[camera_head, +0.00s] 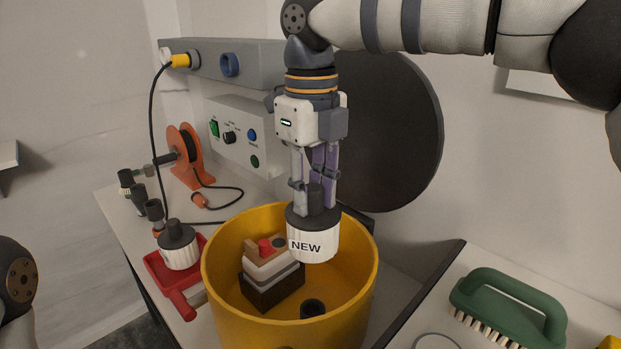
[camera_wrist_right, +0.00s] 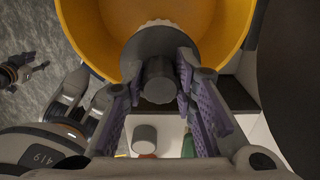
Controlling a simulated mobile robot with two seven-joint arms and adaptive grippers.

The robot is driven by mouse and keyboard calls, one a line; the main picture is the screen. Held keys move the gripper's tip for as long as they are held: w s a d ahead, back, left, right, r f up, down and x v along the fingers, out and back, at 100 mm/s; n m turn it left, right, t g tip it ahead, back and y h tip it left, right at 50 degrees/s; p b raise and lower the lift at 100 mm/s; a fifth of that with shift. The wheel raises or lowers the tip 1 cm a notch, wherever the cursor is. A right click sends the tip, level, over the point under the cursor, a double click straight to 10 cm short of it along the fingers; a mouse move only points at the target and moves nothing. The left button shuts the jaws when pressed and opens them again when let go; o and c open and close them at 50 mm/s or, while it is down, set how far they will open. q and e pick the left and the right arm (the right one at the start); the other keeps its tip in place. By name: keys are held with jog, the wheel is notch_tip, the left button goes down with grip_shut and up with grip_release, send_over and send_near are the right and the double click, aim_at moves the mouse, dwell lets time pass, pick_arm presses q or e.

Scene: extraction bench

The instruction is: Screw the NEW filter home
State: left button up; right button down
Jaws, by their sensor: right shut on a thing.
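The NEW filter (camera_head: 312,243) is a white cup with a dark cap and stem, labelled NEW. My right gripper (camera_head: 315,190) points down and is shut on its stem, holding it upright over the yellow bucket (camera_head: 225,283). In the wrist view, the fingers (camera_wrist_right: 160,85) stand on both sides of the dark stem, with the cap (camera_wrist_right: 150,45) beyond them. Inside the bucket are a stacked block (camera_head: 272,285) and a short black cylinder (camera_head: 312,308). The filter's underside is hidden. My left gripper is not identifiable in either view.
A second white filter with a black cap (camera_head: 180,250) stands on a red dustpan-like tray (camera_head: 180,303) left of the bucket. Behind are a grey control box (camera_head: 240,135), an orange cable reel (camera_head: 185,158) and a large black disc (camera_head: 395,130). A green brush (camera_head: 510,305) lies right.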

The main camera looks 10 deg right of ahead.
aim_at(314, 216)
jog(key=f, duration=0.1)
jog(key=s+f, duration=0.1)
jog(key=f, duration=0.2)
jog(key=shift+s, duration=0.3)
jog(key=shift+w+f+b, duration=0.25)
jog(key=shift+f+b, duration=0.05)
jog(key=shift+f, duration=0.15)
pick_arm(q)
jog(key=shift+s+f, duration=0.2)
jog(key=shift+s, duration=0.3)
jog(key=shift+s+f, duration=0.15)
jog(key=shift+s, duration=0.35)
pick_arm(e)
jog(key=shift+s+r, duration=0.1)
jog(key=shift+r, duration=0.05)
jog(key=shift+a+r, duration=0.1)
pick_arm(q)
jog(key=shift+w+r, duration=0.1)
jog(key=shift+w, duration=0.1)
pick_arm(e)
jog(key=shift+w+f, duration=0.2)
jog(key=shift+f, duration=2.85)
pick_arm(q)
jog(key=shift+w+r, duration=0.15)
